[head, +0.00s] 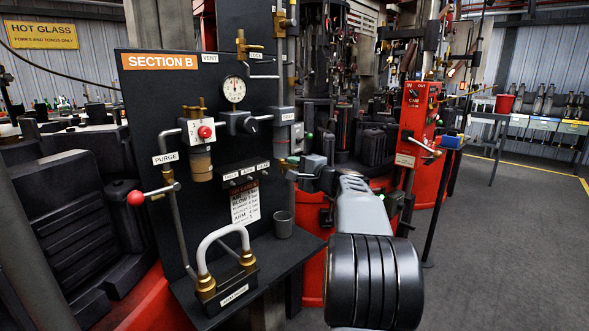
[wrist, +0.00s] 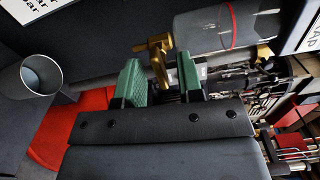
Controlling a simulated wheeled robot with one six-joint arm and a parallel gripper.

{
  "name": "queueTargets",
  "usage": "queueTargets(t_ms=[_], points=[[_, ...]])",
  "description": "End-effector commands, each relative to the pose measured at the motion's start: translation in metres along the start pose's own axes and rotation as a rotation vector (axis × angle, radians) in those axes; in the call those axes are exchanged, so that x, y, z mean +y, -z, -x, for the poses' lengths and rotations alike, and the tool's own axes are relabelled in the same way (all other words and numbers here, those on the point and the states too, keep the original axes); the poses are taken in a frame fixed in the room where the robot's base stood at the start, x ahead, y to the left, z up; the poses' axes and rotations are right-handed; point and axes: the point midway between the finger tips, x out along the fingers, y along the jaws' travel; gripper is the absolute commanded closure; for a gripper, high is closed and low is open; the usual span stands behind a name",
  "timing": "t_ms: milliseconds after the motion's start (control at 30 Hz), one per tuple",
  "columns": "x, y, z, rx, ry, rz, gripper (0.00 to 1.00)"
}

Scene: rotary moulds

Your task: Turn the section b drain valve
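A small brass valve with a tee-shaped handle (wrist: 157,56) shows in the wrist view, beside a grey cylinder with a thin red line (wrist: 215,32). My gripper (wrist: 160,76) has two green-padded fingers spread apart, with the brass handle at the gap between their tips. Whether either finger touches it I cannot tell. In the head view my gripper (head: 294,162) is at the right edge of the black Section B panel (head: 140,95). The brass valve cannot be made out there.
A grey cup (head: 283,225) stands on the panel's shelf and also shows in the wrist view (wrist: 41,78). A red-knobbed lever (head: 137,198), a gauge (head: 234,89) and a pale hose loop (head: 222,240) are on the panel side. Open floor (head: 500,240) lies to the right.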

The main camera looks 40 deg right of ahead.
Motion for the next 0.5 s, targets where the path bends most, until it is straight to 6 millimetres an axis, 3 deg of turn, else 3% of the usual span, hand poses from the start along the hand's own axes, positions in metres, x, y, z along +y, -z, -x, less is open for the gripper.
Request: queueTargets(t_ms=[267,500], points=[[-0.001,0.0,0.006,0.001,0.0,0.002,0.66],[-0.002,0.001,0.048,0.005,0.001,0.003,0.66]])
